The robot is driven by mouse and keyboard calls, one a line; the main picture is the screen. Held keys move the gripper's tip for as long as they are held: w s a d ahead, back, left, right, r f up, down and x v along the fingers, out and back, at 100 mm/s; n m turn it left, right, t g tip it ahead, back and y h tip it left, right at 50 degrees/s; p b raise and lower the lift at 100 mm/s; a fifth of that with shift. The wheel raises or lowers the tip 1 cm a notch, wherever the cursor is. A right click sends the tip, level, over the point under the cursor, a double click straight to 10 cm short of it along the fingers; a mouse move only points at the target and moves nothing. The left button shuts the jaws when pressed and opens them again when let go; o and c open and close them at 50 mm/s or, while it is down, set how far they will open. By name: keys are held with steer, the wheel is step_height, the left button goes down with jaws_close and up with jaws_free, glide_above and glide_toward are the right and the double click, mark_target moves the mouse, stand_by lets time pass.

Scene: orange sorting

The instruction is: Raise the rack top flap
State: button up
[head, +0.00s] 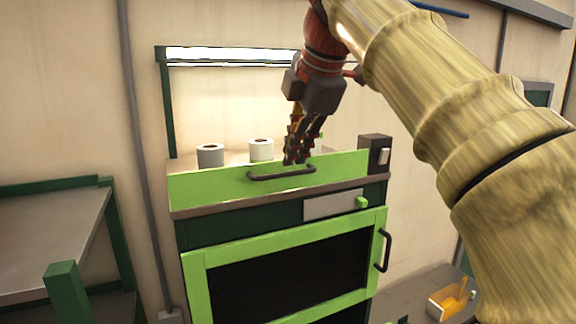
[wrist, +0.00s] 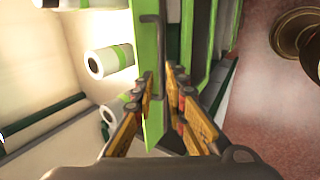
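The rack's top flap (head: 215,187) is a light green panel that stands upright along the front edge of the rack top in the head view. Its dark bar handle (head: 280,175) is on the front face. My gripper (head: 297,158) points down at the handle, just over the flap's top edge. In the wrist view the flap (wrist: 153,130) and the handle (wrist: 161,45) run between my two fingers (wrist: 158,76). The fingers are apart, one to each side of the flap. Whether either finger touches the handle is unclear.
White rolls (head: 210,156) stand on the rack top behind the flap, under a lit lamp (head: 230,54). Below is a green-framed door (head: 195,285) with a side handle (head: 384,250). A dark box (head: 375,155) stands at the right end. A grey table (head: 50,235) is at left.

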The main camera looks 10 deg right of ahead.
steer(key=shift+v, duration=2.3)
steer(key=s+d+f+m+b, duration=0.2)
steer(key=s+f+m+b, duration=0.5)
steer(key=f, duration=1.9)
steer(key=s+d+f+m+h+b, duration=0.1)
steer(key=s+d+f+m+b, duration=0.2)
steer(key=s+f+m+b, duration=0.4)
steer(key=s+d+f+m+b, duration=0.3)
steer(key=s+f+m+b, duration=0.4)
steer(key=f+b, duration=1.4)
step_height(320, 180, down, 25)
steer(key=shift+s+d+r+g+h, duration=0.2)
steer(key=shift+s+g+h, duration=0.2)
steer(key=shift+s, duration=0.7)
